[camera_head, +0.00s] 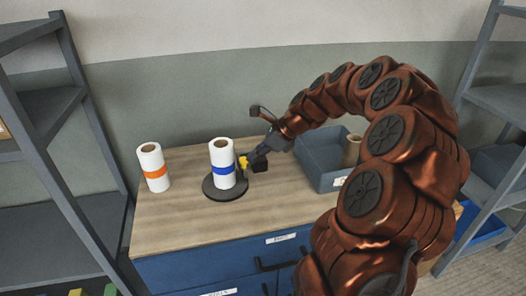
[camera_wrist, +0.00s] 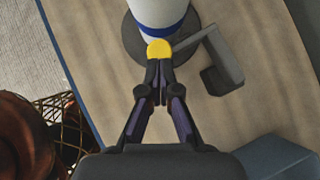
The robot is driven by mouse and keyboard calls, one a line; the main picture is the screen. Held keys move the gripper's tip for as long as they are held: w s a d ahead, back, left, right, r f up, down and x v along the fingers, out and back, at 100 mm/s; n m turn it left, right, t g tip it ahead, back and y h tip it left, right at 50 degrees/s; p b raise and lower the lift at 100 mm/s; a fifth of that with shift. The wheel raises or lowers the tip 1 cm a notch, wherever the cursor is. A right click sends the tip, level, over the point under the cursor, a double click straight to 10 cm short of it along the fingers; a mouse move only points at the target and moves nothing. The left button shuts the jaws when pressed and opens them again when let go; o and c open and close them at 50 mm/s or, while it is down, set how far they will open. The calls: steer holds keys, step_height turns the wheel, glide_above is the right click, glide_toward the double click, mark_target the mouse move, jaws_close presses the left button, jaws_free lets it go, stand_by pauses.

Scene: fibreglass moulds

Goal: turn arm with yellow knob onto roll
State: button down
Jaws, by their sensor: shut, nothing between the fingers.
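A white roll with a blue band (camera_head: 222,171) stands upright on a dark round base (camera_head: 212,192); its lower part shows at the top of the wrist view (camera_wrist: 160,12). The yellow knob (camera_head: 243,162) is beside the roll's right side, at band height. In the wrist view the yellow knob (camera_wrist: 159,47) overlaps the roll's lower edge, and a grey arm (camera_wrist: 195,39) runs right from it. I cannot tell whether the arm touches the roll. My gripper (camera_wrist: 158,68) is shut and empty, its fingertips right at the knob; it also shows in the head view (camera_head: 250,160).
A white roll with an orange band (camera_head: 155,172) stands at the left of the wooden worktop (camera_head: 185,225). A grey-blue bin (camera_head: 318,165) holding a brown tube (camera_head: 351,151) is at the right. Shelves flank both sides. The worktop's front is clear.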

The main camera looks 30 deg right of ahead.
steer(key=shift+w+a+m+t+p, duration=0.2)
steer(key=shift+a+m+t+p, duration=0.15)
steer(key=shift+m, duration=0.15)
steer(key=shift+d, duration=0.15)
steer(key=s+d+f+b+v, duration=0.1)
steer(key=b+v, duration=0.1)
steer(key=v, duration=1.1)
steer(key=s+a+f+n+g, duration=0.1)
steer(key=s+a+n+g, duration=0.1)
steer(key=s+a+n, duration=0.3)
steer(key=s+a+f+n+g+h, duration=0.1)
steer(key=a+f+n, duration=0.15)
steer(key=a, duration=0.55)
steer(key=s+a+n+g, duration=0.2)
steer(key=s+a+n, duration=0.1)
steer(key=a+n, duration=0.25)
steer(key=s+a+f+n+g+h, duration=0.1)
steer(key=s+a+f+n+h, duration=0.1)
steer(key=s+f+n, duration=0.2)
steer(key=s+a+f+n+g+h, duration=0.2)
steer(key=s+n, duration=0.8)
steer(key=s, duration=0.5)
steer(key=shift+a+f+h, duration=0.35)
steer(key=shift+f+h, duration=0.15)
steer(key=shift+f, duration=0.35)
